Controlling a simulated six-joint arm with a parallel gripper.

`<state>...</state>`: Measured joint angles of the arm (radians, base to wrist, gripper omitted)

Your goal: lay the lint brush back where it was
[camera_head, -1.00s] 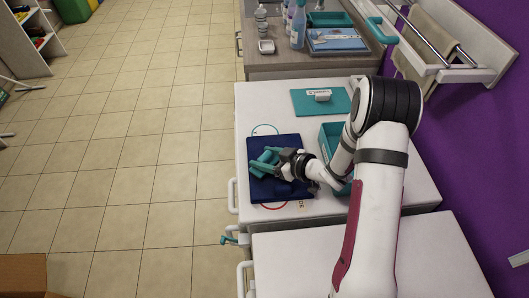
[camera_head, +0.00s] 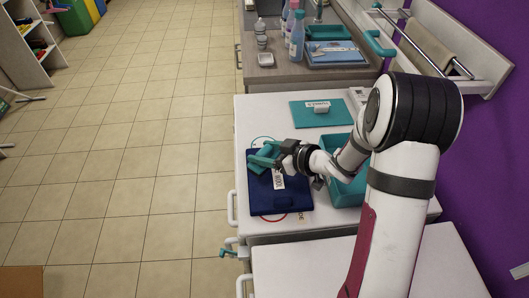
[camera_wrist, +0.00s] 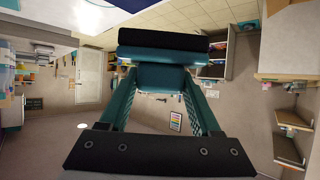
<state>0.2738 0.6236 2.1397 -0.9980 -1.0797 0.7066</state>
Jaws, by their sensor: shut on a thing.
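My gripper (camera_head: 262,158) is over the far left part of a folded navy cloth (camera_head: 290,203) on the white worktop. In the wrist view its two teal fingers reach up to the lint brush (camera_wrist: 163,42), a teal piece with a black strip, held across the fingertips. My gripper is shut on it. In the head view the brush blends with the teal fingers, and I cannot tell whether it touches the cloth. A white label (camera_head: 278,180) shows on the cloth.
A teal tray (camera_head: 346,193) stands right of the cloth, partly behind my arm. A teal mat (camera_head: 303,120) with a small pale block (camera_head: 321,109) lies beyond. Bottles (camera_head: 297,38) stand on the farther counter. The worktop's left edge is close to the cloth.

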